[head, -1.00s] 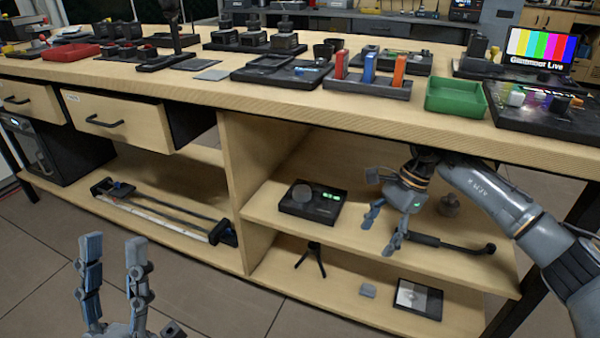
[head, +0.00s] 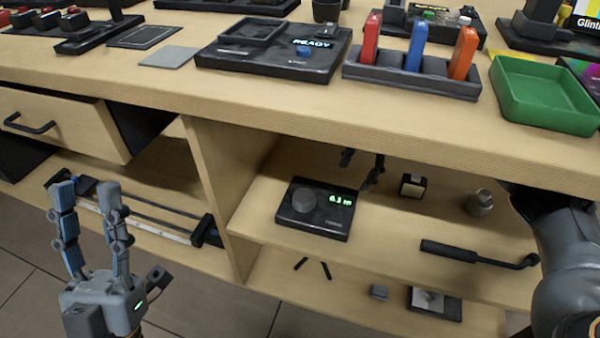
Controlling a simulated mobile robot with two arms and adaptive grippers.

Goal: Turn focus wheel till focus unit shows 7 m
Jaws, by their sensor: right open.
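The focus unit (head: 325,222) is a dark box on the upper shelf under the bench. Its round grey focus wheel (head: 304,200) is on the left of its top. Its green display (head: 341,199) is small and appears to read 6.1 m. My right gripper (head: 360,165) is open; only its dark fingertips show below the bench edge, above and right of the wheel and apart from it in the picture. The rest of that hand is hidden by the benchtop. My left gripper (head: 84,190) is open and empty at the lower left, away from the unit.
The benchtop edge (head: 300,115) overhangs the shelf. A vertical divider (head: 215,190) stands left of the unit. A black handled tool (head: 478,255), a grey knob-like object (head: 479,203) and a small dark block (head: 413,186) are on the shelf at right.

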